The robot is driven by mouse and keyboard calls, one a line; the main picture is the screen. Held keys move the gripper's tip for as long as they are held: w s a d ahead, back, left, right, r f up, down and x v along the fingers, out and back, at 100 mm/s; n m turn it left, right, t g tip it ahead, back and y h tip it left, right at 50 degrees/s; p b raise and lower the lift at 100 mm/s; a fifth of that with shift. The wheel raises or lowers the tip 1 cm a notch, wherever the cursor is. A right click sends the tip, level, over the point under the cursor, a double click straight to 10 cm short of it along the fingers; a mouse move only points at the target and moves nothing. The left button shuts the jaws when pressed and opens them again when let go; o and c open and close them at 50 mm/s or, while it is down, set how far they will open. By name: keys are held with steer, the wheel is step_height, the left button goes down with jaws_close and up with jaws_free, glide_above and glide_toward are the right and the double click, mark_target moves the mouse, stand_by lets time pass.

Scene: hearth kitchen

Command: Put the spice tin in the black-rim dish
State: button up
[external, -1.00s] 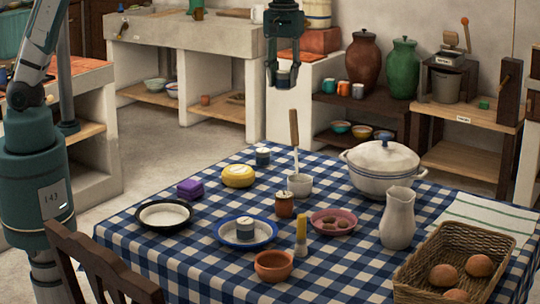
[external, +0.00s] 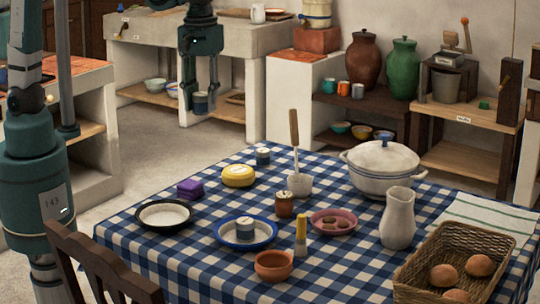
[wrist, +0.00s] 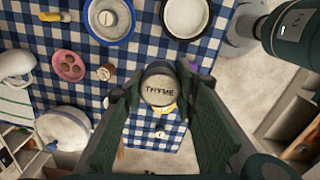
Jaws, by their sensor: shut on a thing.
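My gripper (external: 201,108) is shut on a spice tin (external: 201,103), a dark tin with a pale lid. In the wrist view the lid of the held tin (wrist: 160,90) reads THYME between my fingers. My gripper holds it in the air, well above the table. The black-rim dish (external: 164,215) lies at the table's left side, white inside and empty. It also shows at the top of the wrist view (wrist: 187,16). In the external view the held tin appears above and slightly right of the dish.
A similar tin (external: 245,226) sits in a blue-rim dish (external: 222,239). Another tin (external: 262,156) stands near the back edge. A purple block (external: 190,189) and a yellow round item (external: 238,176) lie near the black-rim dish. A chair back (external: 100,265) stands at the front left.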

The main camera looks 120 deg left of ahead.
steer(key=s+d+f, duration=0.2)
steer(key=s+d, duration=0.4)
steer(key=d, duration=0.5)
glide_above(165, 221)
step_height(165, 221, down, 18)
steer(key=shift+b, duration=0.35)
steer(key=shift+r, duration=0.1)
steer(key=shift+f+b, duration=0.7)
steer(key=shift+f, duration=2.2)
steer(key=shift+f, duration=0.1)
steer(key=shift+f+b, duration=0.5)
steer(key=shift+f, duration=1.5)
steer(key=shift+f, duration=0.2)
